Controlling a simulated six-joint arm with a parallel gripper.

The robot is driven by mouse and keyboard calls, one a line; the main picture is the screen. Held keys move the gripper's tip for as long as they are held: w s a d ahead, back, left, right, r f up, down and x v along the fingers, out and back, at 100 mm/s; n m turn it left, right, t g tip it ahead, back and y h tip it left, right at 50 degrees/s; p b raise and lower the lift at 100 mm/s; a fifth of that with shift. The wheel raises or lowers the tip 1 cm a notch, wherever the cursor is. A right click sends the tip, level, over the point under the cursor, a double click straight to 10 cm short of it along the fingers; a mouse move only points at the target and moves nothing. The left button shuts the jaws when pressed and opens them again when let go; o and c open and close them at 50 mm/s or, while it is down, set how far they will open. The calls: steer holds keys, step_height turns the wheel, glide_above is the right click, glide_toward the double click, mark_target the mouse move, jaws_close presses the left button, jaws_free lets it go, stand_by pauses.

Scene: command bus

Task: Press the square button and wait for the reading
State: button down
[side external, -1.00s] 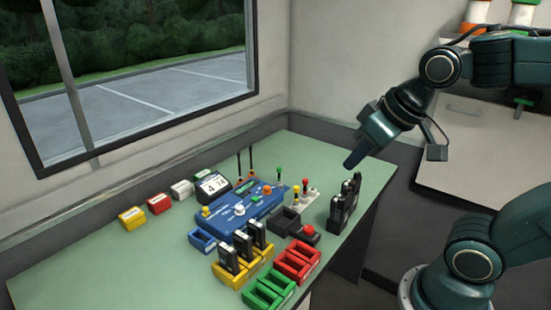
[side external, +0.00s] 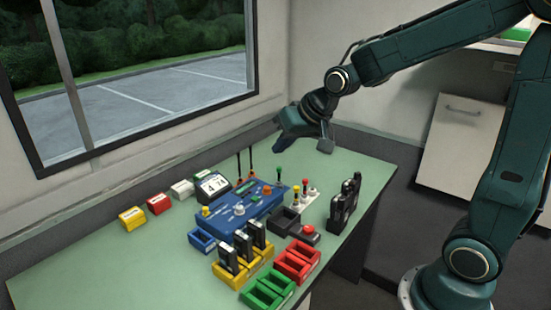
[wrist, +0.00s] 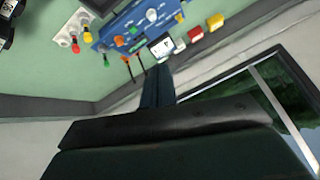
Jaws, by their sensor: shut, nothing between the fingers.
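The blue console (side external: 262,207) stands on the green table, with yellow, white and orange knobs on top. It also shows upside down at the top of the wrist view (wrist: 128,27). I cannot pick out a square button at this size. A small display (side external: 213,187) with dark digits on white stands behind the console; it shows in the wrist view too (wrist: 161,47), and its digits are unclear. My gripper (side external: 287,146) is shut and empty, in the air beyond the console's far right end, apart from it. In the wrist view its fingers (wrist: 157,86) point toward the display.
Two dark antennas (side external: 250,162) rise behind the console. A white block with coloured levers (side external: 302,197) and upright black radios (side external: 344,205) stand to the right. Yellow (side external: 241,278), red (side external: 297,262) and green (side external: 268,293) trays stand in front.

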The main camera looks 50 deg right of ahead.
mark_target(255, 199)
steer(key=w+d+f+m+t, duration=0.1)
steer(key=w+d+f+m, duration=0.3)
steer(key=w+f, duration=0.8)
steer(key=shift+w+d+t, duration=0.3)
steer(key=shift+w+d, duration=0.15)
steer(key=shift+d, duration=0.2)
steer(key=shift+f, duration=0.1)
steer(key=shift+f, duration=4.3)
steer(key=shift+f, duration=0.75)
steer(key=shift+r, duration=0.75)
steer(key=shift+r, duration=0.15)
